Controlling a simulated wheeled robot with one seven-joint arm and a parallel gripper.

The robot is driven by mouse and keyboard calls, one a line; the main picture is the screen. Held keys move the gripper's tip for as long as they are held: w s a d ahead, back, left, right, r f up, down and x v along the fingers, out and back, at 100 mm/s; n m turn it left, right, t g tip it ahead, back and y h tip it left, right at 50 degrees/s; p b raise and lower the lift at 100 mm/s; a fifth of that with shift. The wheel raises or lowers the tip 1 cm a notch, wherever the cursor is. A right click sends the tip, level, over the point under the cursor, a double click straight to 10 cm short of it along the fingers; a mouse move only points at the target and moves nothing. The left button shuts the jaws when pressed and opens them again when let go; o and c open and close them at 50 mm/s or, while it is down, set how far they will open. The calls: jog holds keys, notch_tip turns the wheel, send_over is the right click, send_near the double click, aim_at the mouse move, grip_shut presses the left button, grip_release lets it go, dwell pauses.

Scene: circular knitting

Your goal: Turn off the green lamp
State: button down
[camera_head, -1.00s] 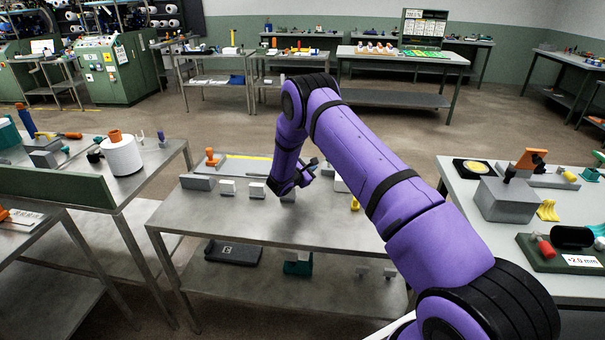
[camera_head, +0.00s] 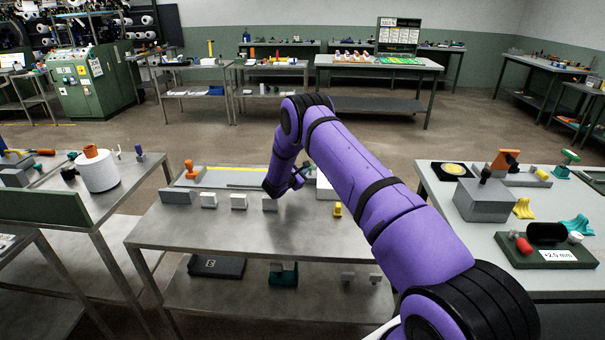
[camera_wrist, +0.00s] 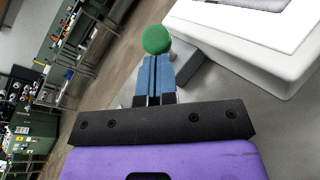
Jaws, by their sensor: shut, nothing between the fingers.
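A round green cap (camera_wrist: 156,39), which looks like the green lamp, shows in the wrist view just beyond my fingertips. It stands by a grey block (camera_wrist: 203,68); whether my fingertips touch it I cannot tell. My gripper (camera_wrist: 155,60) is shut and empty, its two blue fingers side by side. In the head view my gripper (camera_head: 297,180) is low over the back of the middle metal table (camera_head: 270,225). The green cap cannot be made out there, where my arm covers part of the table.
A white box (camera_wrist: 245,50) stands close right of my fingers in the wrist view. Several small white blocks (camera_head: 238,202) and a yellow piece (camera_head: 337,209) are on the middle table. The right table (camera_head: 440,185) holds a grey box (camera_head: 484,200). The middle table's front is clear.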

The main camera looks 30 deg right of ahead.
jog(key=shift+w+d+r, duration=0.1)
jog(key=shift+w+r, duration=0.05)
jog(key=shift+r, duration=0.1)
jog(key=shift+w+y, duration=0.1)
jog(key=shift+y, duration=0.3)
jog(key=shift+w+d+r+n+g+y, duration=0.3)
jog(key=shift+r+n+g, duration=0.1)
jog(key=shift+r+g, duration=0.1)
jog(key=w+g+y, duration=0.1)
jog(key=w+d+r+n+g+y, duration=0.1)
jog(key=y, duration=0.1)
jog(key=shift+w+d+r, duration=0.15)
jog(key=shift+w+d, duration=0.05)
jog(key=shift+d, duration=0.05)
jog(key=shift+w+d+r, duration=0.1)
jog(key=shift+w+d, duration=0.2)
jog(key=shift+w, duration=0.1)
jog(key=shift+r, duration=0.2)
